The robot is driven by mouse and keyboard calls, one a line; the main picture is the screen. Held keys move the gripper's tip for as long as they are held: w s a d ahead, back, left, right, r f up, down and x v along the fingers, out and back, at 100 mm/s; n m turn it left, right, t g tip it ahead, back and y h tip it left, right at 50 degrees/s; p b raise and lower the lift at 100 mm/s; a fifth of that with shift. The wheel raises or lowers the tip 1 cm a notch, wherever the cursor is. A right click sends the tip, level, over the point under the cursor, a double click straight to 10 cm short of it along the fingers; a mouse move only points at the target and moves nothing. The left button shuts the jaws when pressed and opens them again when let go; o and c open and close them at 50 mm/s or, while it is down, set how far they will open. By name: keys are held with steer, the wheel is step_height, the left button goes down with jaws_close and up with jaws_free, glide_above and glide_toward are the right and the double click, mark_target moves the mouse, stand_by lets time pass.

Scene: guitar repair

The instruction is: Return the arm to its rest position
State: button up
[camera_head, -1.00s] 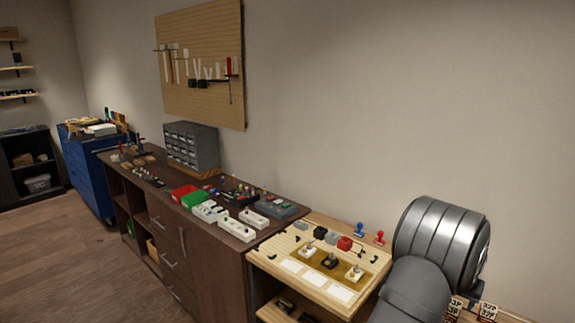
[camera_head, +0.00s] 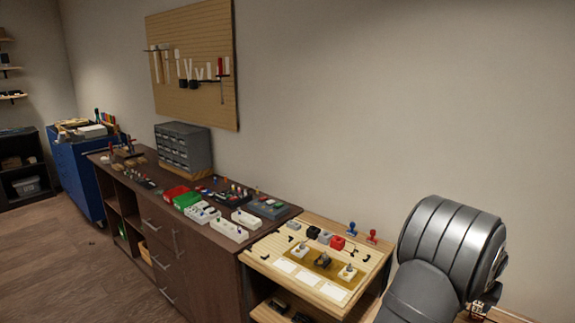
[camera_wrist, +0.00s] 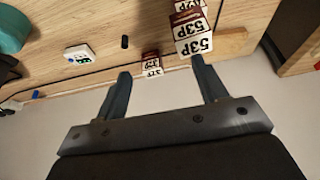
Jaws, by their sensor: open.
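My gripper (camera_wrist: 160,84) shows in the wrist view with its two dark fingers apart and nothing between them. Beyond the fingertips are blocks (camera_wrist: 190,32) marked "53P", near a wooden strip; they look apart from the fingers, though the depth is hard to judge. In the head view my grey arm fills the lower right, and my gripper is not visible there.
A light wooden workboard (camera_head: 270,262) with small parts stands left of my arm. A dark brown cabinet (camera_head: 205,262) carries bins and tools. Red and blue stamps (camera_head: 372,237) stand at the board's back edge.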

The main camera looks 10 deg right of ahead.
steer(key=s+d+f+n, duration=0.15)
steer(key=s+d, duration=0.25)
steer(key=s, duration=0.7)
steer(key=s+d+f, duration=0.2)
steer(key=s+d, duration=0.1)
steer(key=s, duration=0.9)
steer(key=w+f, duration=0.2)
steer(key=w, duration=0.1)
steer(key=w+d+f, duration=0.1)
steer(key=w+f, duration=0.1)
steer(key=w, duration=0.1)
steer(key=w+f, duration=0.2)
steer(key=w, duration=0.2)
steer(key=shift+d, duration=0.2)
steer(key=shift+w+f, duration=0.4)
steer(key=shift+w, duration=0.15)
steer(key=shift+o, duration=0.2)
